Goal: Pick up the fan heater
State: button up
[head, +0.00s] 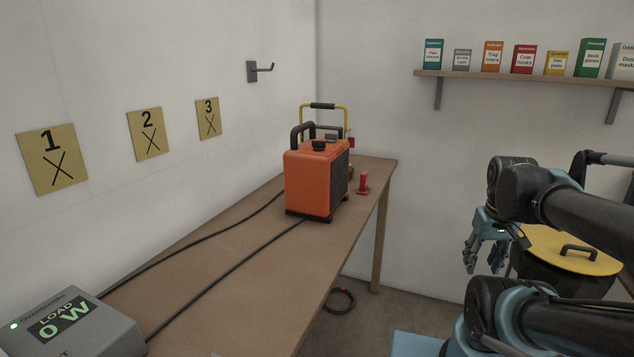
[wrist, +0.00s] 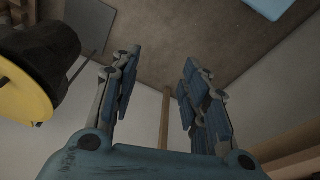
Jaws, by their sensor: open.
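The orange fan heater (head: 312,183) stands upright on the wooden table (head: 270,235), with a dark carry handle on top and a black grille on its right side. A second handle, yellow with a dark grip (head: 323,106), rises behind it; the thing it belongs to is mostly hidden. My gripper (head: 487,250) is to the right of the table, clear of the heater, pointing down. In the wrist view my gripper (wrist: 155,95) has its fingers spread with nothing between them. The heater does not show in the wrist view.
A small red object (head: 363,184) stands right of the heater. Black cables run along the table to a grey load box (head: 75,325) reading 0 W. A black bin with a yellow lid (head: 565,250) stands at right. A shelf (head: 520,79) holds several boxes. A hook (head: 258,70) is on the wall.

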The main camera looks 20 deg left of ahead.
jog(key=w+a+r+n, duration=0.3)
jog(key=w+r+n, duration=0.1)
jog(key=r, duration=0.2)
jog(key=w+a+r+n, duration=0.4)
jog(key=r, duration=0.3)
notch_tip(320, 180, up, 28)
jog(key=n+t+y, duration=0.2)
jog(key=n, duration=2.2)
send_over(306, 123)
jog(key=s+d, duration=0.2)
jog(key=s, duration=0.4)
jog(key=x, duration=1.1)
jog(key=shift+w+d+f, duration=0.1)
jog(key=shift+d+f, duration=0.1)
jog(key=shift+d, duration=0.2)
jog(key=shift+w+x, duration=0.15)
jog(key=shift+x, duration=1.2)
jog(key=shift+w+x, duration=0.15)
jog(key=shift+x, duration=1.2)
jog(key=shift+a+r, duration=0.15)
grip_shut()
